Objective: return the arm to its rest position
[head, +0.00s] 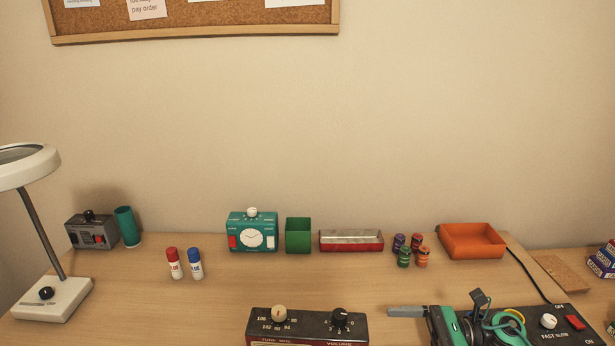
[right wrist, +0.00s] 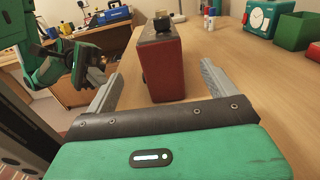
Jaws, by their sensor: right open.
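My right gripper (head: 402,312) comes in low at the right in the head view, over the desk, pointing left. In the right wrist view its two grey fingers (right wrist: 162,74) are spread wide with nothing held. A dark radio with a red lower part (head: 307,326) stands on the desk ahead of the fingertips. It is seen end-on in the right wrist view (right wrist: 167,65), apart from the fingers as far as I can tell. My left arm is not in the head view; its green and black end (right wrist: 80,65) shows at the left of the right wrist view, jaws unclear.
A control box with a white knob and red switch (head: 550,322) sits close beside my right gripper. An orange tray (head: 472,241), several small jars (head: 404,256), a red tin (head: 351,241), a green box (head: 298,236) and a teal clock (head: 252,233) stand farther back. A lamp (head: 45,240) is left.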

